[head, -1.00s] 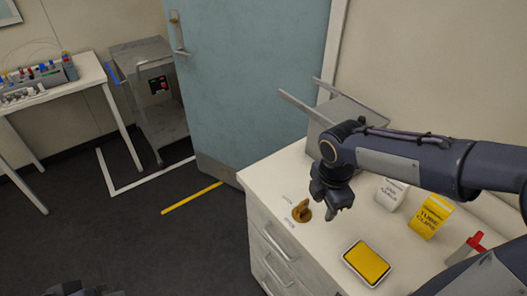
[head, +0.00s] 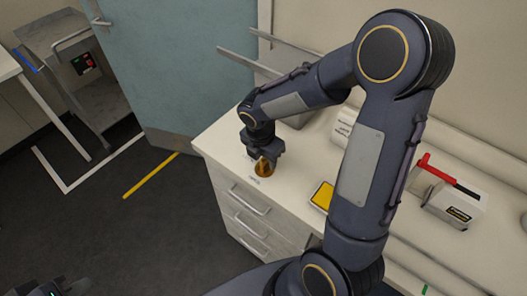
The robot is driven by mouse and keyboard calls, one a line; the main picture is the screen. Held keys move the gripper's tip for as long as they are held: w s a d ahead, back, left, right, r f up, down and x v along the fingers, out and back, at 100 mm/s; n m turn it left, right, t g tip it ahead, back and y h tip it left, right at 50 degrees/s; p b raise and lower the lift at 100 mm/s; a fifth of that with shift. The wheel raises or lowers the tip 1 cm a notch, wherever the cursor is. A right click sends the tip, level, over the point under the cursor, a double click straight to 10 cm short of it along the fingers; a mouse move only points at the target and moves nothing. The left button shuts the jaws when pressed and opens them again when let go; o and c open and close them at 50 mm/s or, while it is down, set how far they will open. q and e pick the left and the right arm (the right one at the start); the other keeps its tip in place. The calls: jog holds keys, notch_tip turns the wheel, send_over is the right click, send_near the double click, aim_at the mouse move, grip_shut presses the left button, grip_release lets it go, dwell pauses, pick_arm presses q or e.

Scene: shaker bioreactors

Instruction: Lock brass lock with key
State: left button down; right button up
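The brass lock with its key (head: 263,170) stands on the white counter near its front left corner. My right gripper (head: 264,157) points down right over it, with the fingers at the key's top. The fingers and wrist hide the upper part of the key, so I cannot tell whether they are closed on it. Part of my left gripper (head: 48,289) shows at the bottom left edge, away from the counter, and its fingers are not clear.
The white counter (head: 222,138) has drawers with handles below. A yellow pad in a tray (head: 322,196), a white box (head: 344,127) and a red-handled device (head: 452,200) lie to the right, partly behind my arm. A metal-edged grey unit stands behind. A blue door (head: 180,70) is at the back.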

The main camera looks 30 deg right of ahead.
jog(key=shift+c, duration=0.4)
grip_shut()
jog(key=shift+s+f, duration=0.1)
jog(key=shift+f, duration=0.2)
